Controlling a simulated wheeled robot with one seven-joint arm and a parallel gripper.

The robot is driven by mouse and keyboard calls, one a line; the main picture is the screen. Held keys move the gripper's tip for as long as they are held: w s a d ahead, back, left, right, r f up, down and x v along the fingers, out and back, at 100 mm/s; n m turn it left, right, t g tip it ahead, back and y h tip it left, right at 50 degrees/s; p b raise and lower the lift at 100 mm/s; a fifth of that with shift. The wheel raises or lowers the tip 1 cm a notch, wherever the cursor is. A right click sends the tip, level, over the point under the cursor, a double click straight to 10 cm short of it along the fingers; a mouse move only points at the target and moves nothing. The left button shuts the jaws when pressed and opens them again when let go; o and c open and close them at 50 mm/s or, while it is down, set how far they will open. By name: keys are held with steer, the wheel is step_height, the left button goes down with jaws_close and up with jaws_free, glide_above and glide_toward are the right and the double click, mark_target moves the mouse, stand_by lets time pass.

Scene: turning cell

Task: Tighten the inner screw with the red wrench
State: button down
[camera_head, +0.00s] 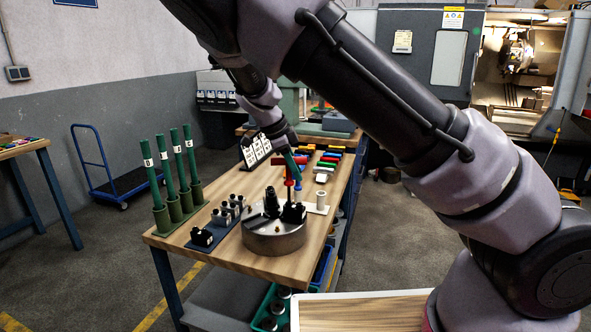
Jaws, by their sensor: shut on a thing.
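A round steel chuck (272,241) lies flat on the near part of the wooden workbench, with black jaws (293,213) on top. A small brass-coloured spot, perhaps a screw, shows on its front top; I cannot make out which screw is the inner one. The red wrench (289,178) is upright, above the right black jaw. My gripper (295,166) points down over the chuck and is shut on the red wrench near its top; the fingers are small and partly hidden. Whether the wrench's lower tip touches a screw is too small to tell.
Several green rods (163,160) stand in holders at the left. Black blocks (201,237) sit on a mat left of the chuck. A pale tray with a white cylinder (321,200) is at the right. Coloured pieces (330,156) and white label cards (257,150) are behind.

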steer(key=shift+s+m+g, duration=0.25)
steer(key=shift+m+g, duration=0.25)
steer(key=shift+m, duration=0.7)
steer(key=shift+n+t, duration=0.3)
steer(key=shift+n, duration=0.4)
steer(key=shift+r, duration=2.5)
steer(key=shift+w, duration=0.1)
